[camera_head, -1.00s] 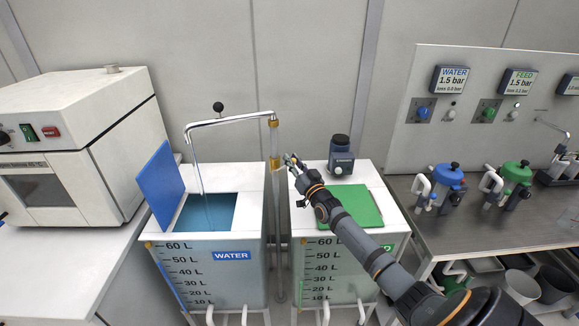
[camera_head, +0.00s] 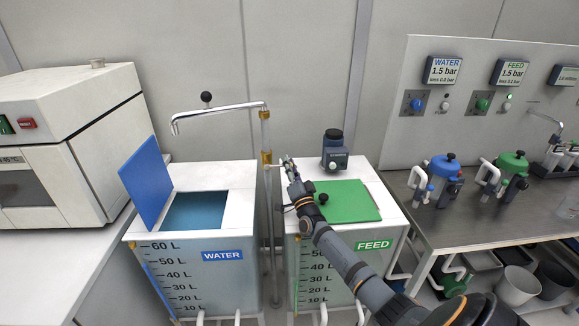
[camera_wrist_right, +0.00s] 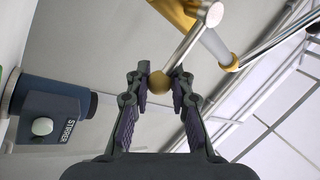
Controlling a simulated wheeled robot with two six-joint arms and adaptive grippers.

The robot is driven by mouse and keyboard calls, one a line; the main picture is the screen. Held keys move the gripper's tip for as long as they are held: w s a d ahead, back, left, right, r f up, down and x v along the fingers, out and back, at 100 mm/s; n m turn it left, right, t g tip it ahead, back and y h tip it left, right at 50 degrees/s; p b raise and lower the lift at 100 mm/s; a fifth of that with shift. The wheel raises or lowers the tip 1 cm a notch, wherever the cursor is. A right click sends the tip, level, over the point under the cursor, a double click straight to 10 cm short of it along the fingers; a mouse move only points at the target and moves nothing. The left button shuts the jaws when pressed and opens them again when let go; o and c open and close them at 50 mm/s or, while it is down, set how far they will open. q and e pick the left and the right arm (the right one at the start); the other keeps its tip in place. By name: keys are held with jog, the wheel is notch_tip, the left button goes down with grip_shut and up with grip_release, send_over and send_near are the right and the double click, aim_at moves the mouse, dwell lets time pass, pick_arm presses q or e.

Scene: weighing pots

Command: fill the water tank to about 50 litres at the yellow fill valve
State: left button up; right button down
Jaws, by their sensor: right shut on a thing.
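The water tank (camera_head: 185,243) is a white box with its blue lid (camera_head: 146,183) raised and blue water (camera_head: 195,211) in its opening. A blue strip (camera_head: 158,287) beside its litre scale rises to about the 50 L mark. The metal spout (camera_head: 215,110) hangs over the tank, with no stream visible from it. The yellow fill valve (camera_head: 266,158) is on the upright pipe; it also shows in the right wrist view (camera_wrist_right: 176,10). My right gripper (camera_head: 288,162) is shut on the valve handle, its round brass-coloured knob (camera_wrist_right: 159,82) between the fingers. My left gripper is out of view.
The feed tank (camera_head: 340,263) with a green lid (camera_head: 345,203) stands to the right, under my right arm. A dark stirrer unit (camera_head: 334,150) sits on it. A white machine (camera_head: 65,140) is at left; a metal bench (camera_head: 445,215) with blue and green pots is at right.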

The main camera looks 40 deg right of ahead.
jog(key=shift+f, duration=0.5)
jog(key=c, duration=1.2)
grip_release()
jog(key=shift+a+r, duration=0.1)
jog(key=shift+o, duration=0.2)
jog(key=shift+r, duration=0.1)
jog(key=s+a, duration=0.3)
jog(key=s, duration=0.9)
jog(key=shift+s+a+f, duration=0.25)
jog(key=shift+a, duration=0.1)
